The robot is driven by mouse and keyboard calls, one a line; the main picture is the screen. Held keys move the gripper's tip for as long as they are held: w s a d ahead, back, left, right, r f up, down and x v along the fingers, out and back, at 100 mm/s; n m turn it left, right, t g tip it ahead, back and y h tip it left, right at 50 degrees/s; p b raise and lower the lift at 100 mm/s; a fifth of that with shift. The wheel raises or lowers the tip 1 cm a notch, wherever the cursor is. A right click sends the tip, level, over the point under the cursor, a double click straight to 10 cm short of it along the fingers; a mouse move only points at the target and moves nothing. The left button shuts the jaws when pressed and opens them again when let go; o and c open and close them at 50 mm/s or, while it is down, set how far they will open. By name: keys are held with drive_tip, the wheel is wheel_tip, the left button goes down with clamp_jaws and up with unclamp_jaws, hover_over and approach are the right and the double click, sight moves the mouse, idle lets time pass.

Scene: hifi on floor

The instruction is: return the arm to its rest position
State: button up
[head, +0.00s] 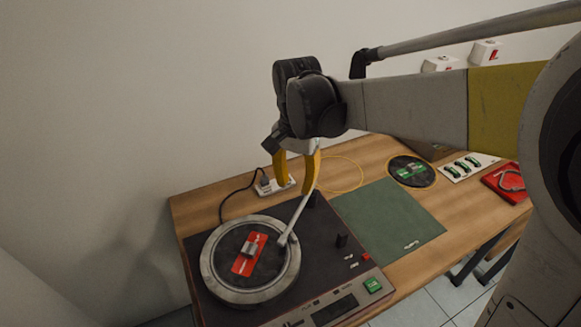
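The turntable (222,305) is a dark deck on the wooden table. Its grey tonearm (297,217) slants down from the upper right, and its head (284,239) is at the right rim of the round platter (212,278). I cannot tell whether the head touches it. A small dark post (342,240) stands on the deck right of the tonearm. My gripper (295,190) is above the back of the deck, its yellow fingers apart with a gap between them. The right finger overlaps the tonearm's upper end in this view, and I cannot tell whether they touch.
A red label with a metal block (248,250) lies on the platter. A white power strip (274,186) with a black cable is behind the deck. A green mat (385,218), a dark disc (411,184) and a red tray (507,195) lie to the right. A wall stands behind.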

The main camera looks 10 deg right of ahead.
drive_tip(key=s+d+r+n+t, duration=0.2)
drive_tip(key=s+d+n+t, duration=0.4)
drive_tip(key=s+d, duration=0.4)
drive_tip(key=s+t, duration=0.1)
drive_tip(key=s, duration=0.3)
drive_tip(key=shift+s+d+r+n, duration=0.15)
drive_tip(key=shift+s+n, duration=0.05)
drive_tip(key=shift+n, duration=0.1)
idle(1.6)
